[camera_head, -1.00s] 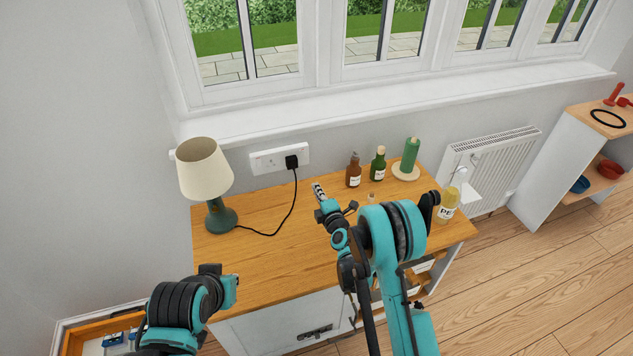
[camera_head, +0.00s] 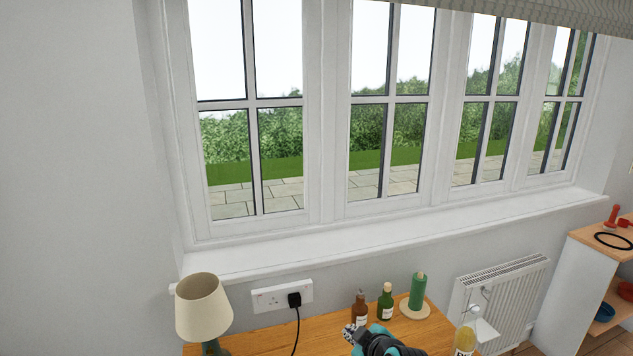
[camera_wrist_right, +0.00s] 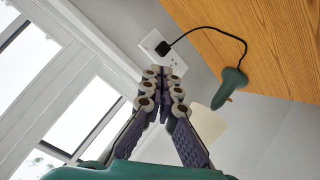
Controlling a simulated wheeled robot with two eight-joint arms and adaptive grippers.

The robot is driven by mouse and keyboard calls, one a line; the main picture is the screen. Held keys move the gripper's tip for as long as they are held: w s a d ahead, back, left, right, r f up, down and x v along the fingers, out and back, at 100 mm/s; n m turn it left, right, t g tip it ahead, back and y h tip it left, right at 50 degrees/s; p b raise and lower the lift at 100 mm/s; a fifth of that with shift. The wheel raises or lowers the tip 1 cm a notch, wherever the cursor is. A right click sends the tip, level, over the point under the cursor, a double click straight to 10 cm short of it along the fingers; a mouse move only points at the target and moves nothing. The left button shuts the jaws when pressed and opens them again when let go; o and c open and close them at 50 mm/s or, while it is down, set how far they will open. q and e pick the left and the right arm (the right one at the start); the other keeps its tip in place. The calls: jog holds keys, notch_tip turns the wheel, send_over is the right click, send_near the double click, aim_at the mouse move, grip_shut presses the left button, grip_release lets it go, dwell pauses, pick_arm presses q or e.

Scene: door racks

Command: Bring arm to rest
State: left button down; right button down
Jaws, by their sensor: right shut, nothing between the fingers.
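My right gripper (camera_head: 352,332) shows at the bottom of the head view, in front of the bottles and over the wooden cabinet top (camera_head: 270,342). In the right wrist view the gripper's fingers (camera_wrist_right: 164,80) are closed together with nothing between them. Most of my right arm is below the head view's lower edge. My left gripper is in neither current view.
A lamp (camera_head: 203,308) stands left on the top. A black plug (camera_head: 294,299) sits in the wall socket (camera_head: 268,298). A brown bottle (camera_head: 361,307), green bottle (camera_head: 385,301) and green candle (camera_head: 418,291) stand at the back. A radiator (camera_head: 500,301) is right.

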jog(key=s+d+f+m+g+h, duration=0.1)
jog(key=s+d+m, duration=0.2)
jog(key=s, duration=0.5)
jog(key=s+d+f+m+g+h, duration=0.1)
jog(key=s+d+m, duration=0.2)
jog(key=s, duration=0.5)
jog(key=s+d+f+m+g+h, duration=0.1)
jog(key=s+d+m, duration=0.2)
jog(key=s, duration=0.5)
jog(key=shift+d+m+g+h, duration=0.2)
jog(key=shift+m+g+h, duration=0.2)
jog(key=shift+m, duration=0.5)
